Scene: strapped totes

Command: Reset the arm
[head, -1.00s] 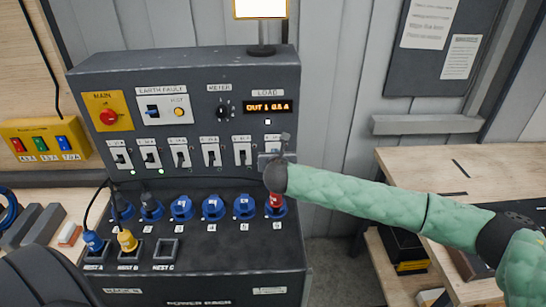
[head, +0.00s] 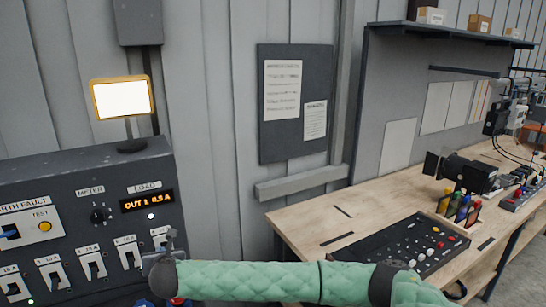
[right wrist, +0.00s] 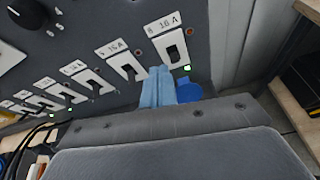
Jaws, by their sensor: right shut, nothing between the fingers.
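My right gripper (head: 168,240) is at the right edge of the dark power rack (head: 75,168), by the end of its switch row. My green padded right arm (head: 260,281) reaches to it from the lower right. A green lamp (right wrist: 187,68) glows beside that switch. A blue socket (right wrist: 188,91) is partly hidden behind the fingers. My left gripper is out of view.
The load display (head: 148,202) reads OUT 1 0.5 A. A bright screen (head: 122,98) stands on top of the rack. A wooden bench (head: 300,222) at the right carries a black control panel (head: 398,240) and other gear. A notice board (head: 292,145) hangs on the wall.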

